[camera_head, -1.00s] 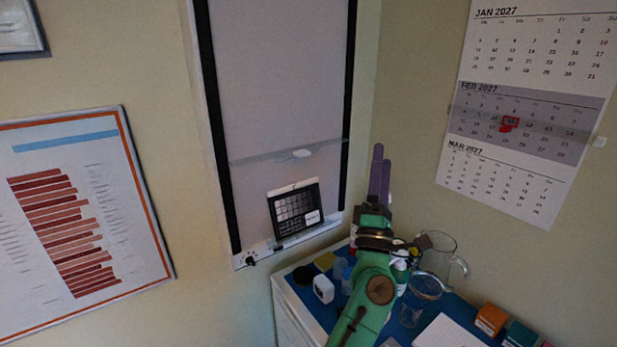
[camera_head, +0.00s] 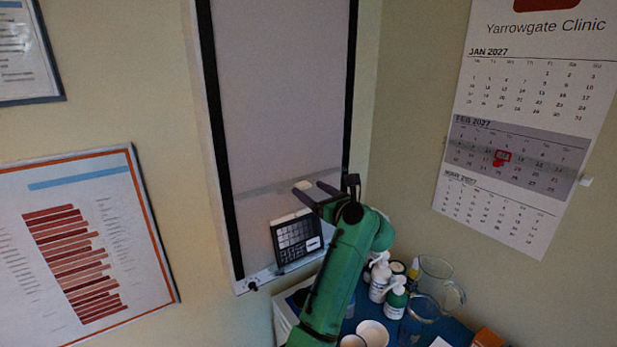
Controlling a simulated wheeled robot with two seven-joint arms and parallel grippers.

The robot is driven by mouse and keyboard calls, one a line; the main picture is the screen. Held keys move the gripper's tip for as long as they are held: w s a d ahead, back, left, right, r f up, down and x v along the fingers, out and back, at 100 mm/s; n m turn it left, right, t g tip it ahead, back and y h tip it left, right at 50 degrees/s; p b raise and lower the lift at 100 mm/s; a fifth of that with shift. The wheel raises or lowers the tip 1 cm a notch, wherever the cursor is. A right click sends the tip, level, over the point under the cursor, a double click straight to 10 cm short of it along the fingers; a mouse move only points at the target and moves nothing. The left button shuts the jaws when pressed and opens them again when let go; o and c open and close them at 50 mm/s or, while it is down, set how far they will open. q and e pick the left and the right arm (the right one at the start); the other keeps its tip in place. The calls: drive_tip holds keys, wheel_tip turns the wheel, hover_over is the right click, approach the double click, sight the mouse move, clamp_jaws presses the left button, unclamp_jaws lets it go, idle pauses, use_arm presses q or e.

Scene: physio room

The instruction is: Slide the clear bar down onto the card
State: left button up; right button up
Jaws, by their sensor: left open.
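The clear bar (camera_head: 262,189) runs across the tall pale wall panel (camera_head: 277,100), tilted slightly in the picture, with a small white knob (camera_head: 303,185) at its middle. The card (camera_head: 297,240), dark with a grid of grey squares, stands at the panel's lower end, below the bar and apart from it. My left gripper (camera_head: 313,191) is open, its two dark fingers pointing at the panel beside the knob. I cannot tell whether a finger touches the knob. My right gripper is not in view.
A blue-topped cabinet (camera_head: 459,334) below the panel holds pump bottles (camera_head: 394,299), a clear jug (camera_head: 436,284) and cups. A calendar (camera_head: 525,120) hangs on the right wall, a framed chart (camera_head: 85,240) on the left. The panel above the bar is clear.

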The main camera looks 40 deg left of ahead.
use_arm(q)
drive_tip(key=shift+x, duration=0.9)
drive_tip(key=shift+d, duration=0.1)
clamp_jaws()
idle(0.6)
